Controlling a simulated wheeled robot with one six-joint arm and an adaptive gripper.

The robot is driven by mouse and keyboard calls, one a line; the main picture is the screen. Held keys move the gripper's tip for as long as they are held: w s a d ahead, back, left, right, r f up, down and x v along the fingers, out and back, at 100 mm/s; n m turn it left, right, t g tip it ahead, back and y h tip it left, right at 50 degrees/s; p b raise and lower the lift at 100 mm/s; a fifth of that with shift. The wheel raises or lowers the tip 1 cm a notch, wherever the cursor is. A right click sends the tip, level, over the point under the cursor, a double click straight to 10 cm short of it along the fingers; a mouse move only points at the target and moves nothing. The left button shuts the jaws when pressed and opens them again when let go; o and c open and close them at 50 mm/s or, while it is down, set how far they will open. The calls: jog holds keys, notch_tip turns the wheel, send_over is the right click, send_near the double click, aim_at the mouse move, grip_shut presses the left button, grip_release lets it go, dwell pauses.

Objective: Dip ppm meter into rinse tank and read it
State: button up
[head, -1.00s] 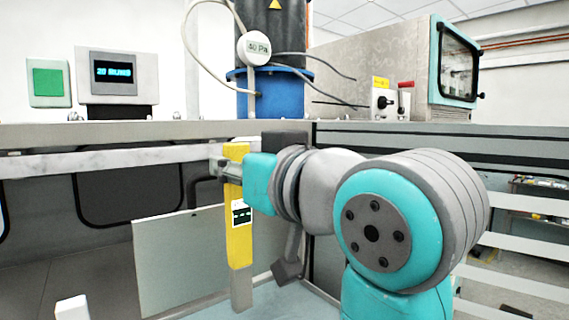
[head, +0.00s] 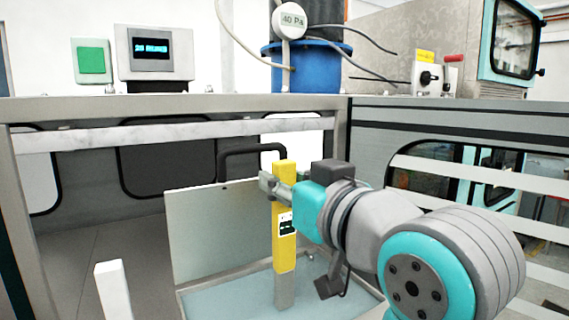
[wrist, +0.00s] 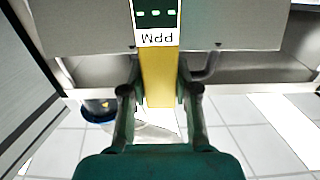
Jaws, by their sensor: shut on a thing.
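The ppm meter (head: 285,250) is a yellow upright stick with a dark display on a white label and a grey lower end. My gripper (head: 272,184) is shut on its upper part. In the wrist view the meter (wrist: 158,80) stands between the fingers of my gripper (wrist: 160,90); its display shows dashes above "PPM", upside down. The rinse tank (head: 184,302), with pale blue water, is below. The meter's grey end overlaps the water in the head view; whether it is in the water or just above, I cannot tell.
A grey-green panel (head: 215,235) stands upright at the tank's back left. A white post (head: 112,290) is at the front left. A metal ledge (head: 150,107) runs behind, bearing a lit display box (head: 154,55), a green-fronted box (head: 91,62) and a blue drum (head: 308,68).

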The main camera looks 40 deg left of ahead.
aim_at(287, 243)
jog(key=shift+f, duration=4.65)
jog(key=shift+r, duration=7.45)
jog(key=shift+s, duration=0.1)
